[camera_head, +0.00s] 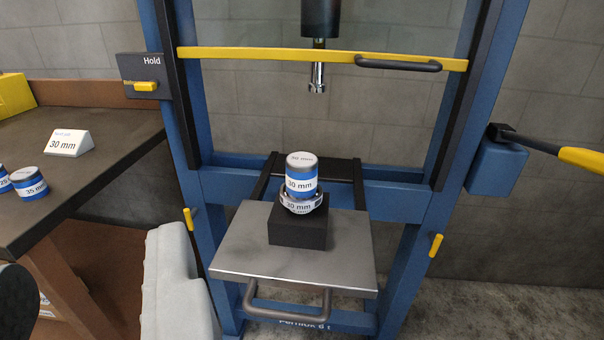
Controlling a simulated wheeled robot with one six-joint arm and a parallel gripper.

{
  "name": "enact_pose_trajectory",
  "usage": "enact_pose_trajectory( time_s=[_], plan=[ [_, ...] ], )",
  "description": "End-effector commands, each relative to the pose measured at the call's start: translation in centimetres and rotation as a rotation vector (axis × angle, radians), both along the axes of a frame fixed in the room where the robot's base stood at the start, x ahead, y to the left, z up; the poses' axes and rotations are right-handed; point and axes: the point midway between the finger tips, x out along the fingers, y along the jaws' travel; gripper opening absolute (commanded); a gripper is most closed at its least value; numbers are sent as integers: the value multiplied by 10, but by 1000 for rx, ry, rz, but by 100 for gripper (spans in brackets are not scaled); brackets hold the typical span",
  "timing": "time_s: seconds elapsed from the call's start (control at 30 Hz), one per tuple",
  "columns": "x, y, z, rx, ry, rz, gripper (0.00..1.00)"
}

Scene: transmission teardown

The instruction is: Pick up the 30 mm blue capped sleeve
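The 30 mm blue capped sleeve (301,175) stands upright on the press in the camera_head view. It has a grey cap, a blue band and a white label reading 30 mm. It sits on top of a metal ring (301,202) also labelled 30 mm. The ring rests on a black block (298,229) on the press's grey plate (245,250).
A press ram (317,75) hangs above the sleeve with a gap. A yellow crossbar (250,53) and blue posts (408,250) frame it. A yellow-tipped lever (580,158) juts out right. A dark bench (100,115) at left holds a 35 mm sleeve (31,183) and a 30 mm sign (68,143).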

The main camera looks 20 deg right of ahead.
Motion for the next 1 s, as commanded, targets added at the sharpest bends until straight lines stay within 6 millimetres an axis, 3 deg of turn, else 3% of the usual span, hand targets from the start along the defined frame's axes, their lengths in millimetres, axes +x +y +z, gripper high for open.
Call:
enact_pose_trajectory(
  time_s=[0.1, 0.27, 0.57, 1.0],
  plan=[
    [0, 0, 0, 0, 0, 0, 34],
    [7, -2, 3, -10, 26, -6, 65],
    [62, -21, 21, -103, 279, -35, 65],
    [143, -66, 37, -221, 726, -19, 65]
  ],
)
